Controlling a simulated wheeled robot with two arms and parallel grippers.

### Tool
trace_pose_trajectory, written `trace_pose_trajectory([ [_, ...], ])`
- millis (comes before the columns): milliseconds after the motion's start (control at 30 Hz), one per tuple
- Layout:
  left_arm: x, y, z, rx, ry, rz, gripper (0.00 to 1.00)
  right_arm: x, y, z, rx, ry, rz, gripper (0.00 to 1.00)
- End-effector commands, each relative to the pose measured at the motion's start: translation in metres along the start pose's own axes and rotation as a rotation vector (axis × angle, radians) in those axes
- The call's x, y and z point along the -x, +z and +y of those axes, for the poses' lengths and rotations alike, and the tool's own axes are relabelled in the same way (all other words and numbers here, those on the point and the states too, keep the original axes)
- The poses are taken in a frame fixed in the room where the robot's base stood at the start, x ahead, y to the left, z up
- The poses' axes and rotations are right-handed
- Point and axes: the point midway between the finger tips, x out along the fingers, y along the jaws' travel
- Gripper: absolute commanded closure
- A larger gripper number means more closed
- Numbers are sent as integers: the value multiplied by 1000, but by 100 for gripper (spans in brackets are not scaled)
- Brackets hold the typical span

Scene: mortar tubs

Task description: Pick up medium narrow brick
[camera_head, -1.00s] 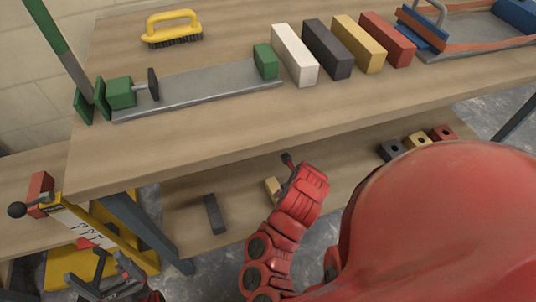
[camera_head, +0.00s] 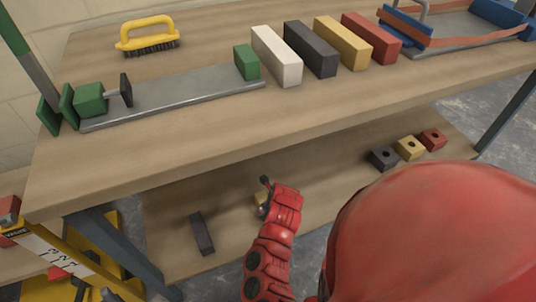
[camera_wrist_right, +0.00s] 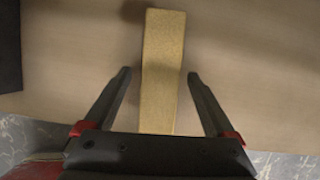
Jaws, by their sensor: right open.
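A narrow yellow brick (camera_head: 259,200) lies on the lower shelf, mostly hidden by my right gripper in the head view. In the right wrist view the yellow brick (camera_wrist_right: 162,60) runs lengthwise between the two fingers. My right gripper (camera_wrist_right: 159,76) is open, with a gap on each side of the brick, and does not touch it. In the head view my right gripper (camera_head: 264,190) is over the shelf at the brick. A dark narrow brick (camera_head: 202,233) lies on the shelf to the left. My left gripper (camera_head: 92,293) shows only partly at the bottom left edge.
The upper tabletop (camera_head: 190,150) overhangs the lower shelf (camera_head: 330,183). Small holed blocks (camera_head: 409,148) sit at the shelf's right. White, dark, yellow and red bricks (camera_head: 342,43) stand on the tabletop near a yellow brush (camera_head: 148,35) and a green clamp (camera_head: 90,99).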

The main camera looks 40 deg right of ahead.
Motion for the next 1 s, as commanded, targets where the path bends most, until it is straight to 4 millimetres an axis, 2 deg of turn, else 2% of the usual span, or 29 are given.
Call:
trace_pose_trajectory([
  [33,10,1,1,-2,7,5,10,-14,-2,-2,-1,-2,0,10],
  [133,13,0,1,-5,14,12,10,-26,-2,0,0,0,3,10],
  [367,11,-1,0,-6,17,14,10,-28,-1,0,-2,1,2,10],
  [867,11,-1,1,-5,17,14,10,-27,-1,0,-2,1,1,98],
  [1000,11,-1,1,-5,17,15,10,-27,-1,0,-2,1,1,100],
])
